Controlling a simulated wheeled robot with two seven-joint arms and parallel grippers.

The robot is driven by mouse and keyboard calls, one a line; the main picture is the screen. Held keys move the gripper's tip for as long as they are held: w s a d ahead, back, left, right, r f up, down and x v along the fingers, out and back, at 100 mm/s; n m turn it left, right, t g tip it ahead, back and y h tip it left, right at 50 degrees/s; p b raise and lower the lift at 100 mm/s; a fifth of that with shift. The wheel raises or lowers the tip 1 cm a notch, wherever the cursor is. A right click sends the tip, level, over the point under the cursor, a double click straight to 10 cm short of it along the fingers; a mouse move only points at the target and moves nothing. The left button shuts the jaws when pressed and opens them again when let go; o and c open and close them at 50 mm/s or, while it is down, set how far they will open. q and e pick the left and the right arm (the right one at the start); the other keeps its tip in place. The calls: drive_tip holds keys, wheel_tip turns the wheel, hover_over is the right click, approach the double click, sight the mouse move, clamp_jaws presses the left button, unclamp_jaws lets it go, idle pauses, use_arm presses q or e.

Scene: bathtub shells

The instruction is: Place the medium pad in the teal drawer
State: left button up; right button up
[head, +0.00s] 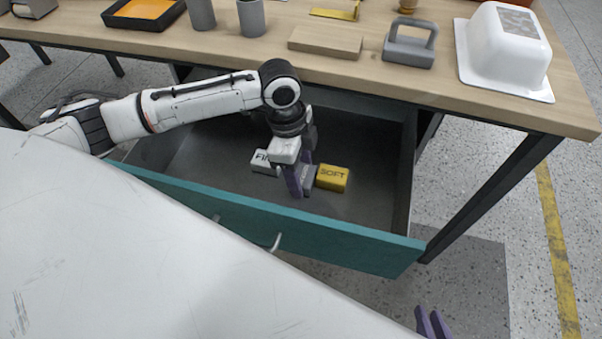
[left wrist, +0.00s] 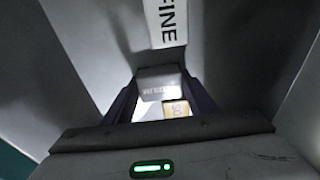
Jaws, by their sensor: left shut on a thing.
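The teal drawer (head: 250,218) is pulled open below the workbench. My left gripper (head: 301,181) reaches down inside it, shut on the grey medium pad (head: 310,183). In the left wrist view the medium pad (left wrist: 160,84) sits between the purple fingertips, its lettering partly legible. The white FINE pad (head: 263,162) lies on the drawer floor left of the gripper. The yellow SOFT pad (head: 332,178) lies close to its right. Whether the medium pad touches the floor I cannot tell. My right gripper (head: 432,322) shows only its purple fingertips at the bottom edge.
The workbench top (head: 440,92) overhangs the drawer's back. It holds a wooden block (head: 326,42), a grey handled block (head: 409,50), a white tub shell (head: 506,50), grey cups and an orange tray (head: 143,9). The drawer's right part is empty. A white surface (head: 130,260) fills the lower left.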

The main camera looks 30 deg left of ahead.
drive_tip(key=shift+r, duration=0.25)
use_arm(q)
drive_tip(key=o, duration=1)
drive_tip(key=shift+o, duration=0.2)
use_arm(e)
drive_tip(key=shift+s+f, duration=0.15)
drive_tip(key=shift+f, duration=0.15)
drive_tip(key=shift+f, duration=0.2)
use_arm(q)
wheel_tip(320, 180, up, 12)
drive_tip(key=a+p, duration=0.1)
drive_tip(key=p, duration=0.3)
drive_tip(key=shift+s+a, duration=0.15)
drive_tip(key=shift+a, duration=0.2)
use_arm(e)
drive_tip(key=shift+d+r+n+g, duration=0.15)
drive_tip(key=shift+d+r, duration=0.05)
drive_tip(key=shift+r, duration=0.25)
drive_tip(key=shift+d+r+n+g, duration=0.15)
drive_tip(key=shift+r, duration=0.25)
